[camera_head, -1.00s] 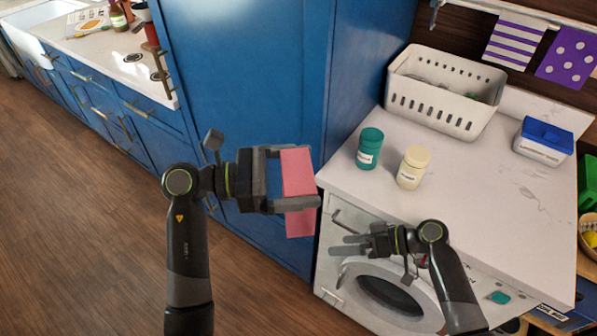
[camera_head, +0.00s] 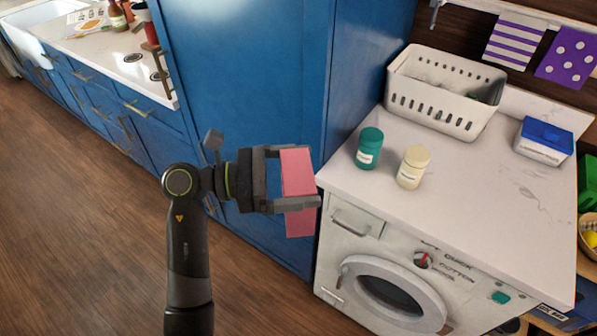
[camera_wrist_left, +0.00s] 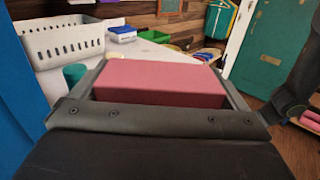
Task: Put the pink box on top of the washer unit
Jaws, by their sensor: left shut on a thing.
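The pink box (camera_head: 298,190) is held upright between the fingers of my left gripper (camera_head: 294,178), in front of the tall blue cabinet. In the left wrist view the pink box (camera_wrist_left: 160,82) fills the space between the fingers. The washer unit (camera_head: 395,270) stands to the right of the box, with a round door, a dial and a pale worktop (camera_head: 455,185) on top. The box is left of the worktop's front left corner and apart from it, as far as I can tell. My right gripper does not show.
On the worktop stand a teal jar (camera_head: 369,149), a cream jar (camera_head: 412,167), a white perforated basket (camera_head: 445,92) and a blue-lidded tub (camera_head: 543,141). The worktop's front and middle are clear. The tall blue cabinet (camera_head: 250,80) rises beside the washer unit.

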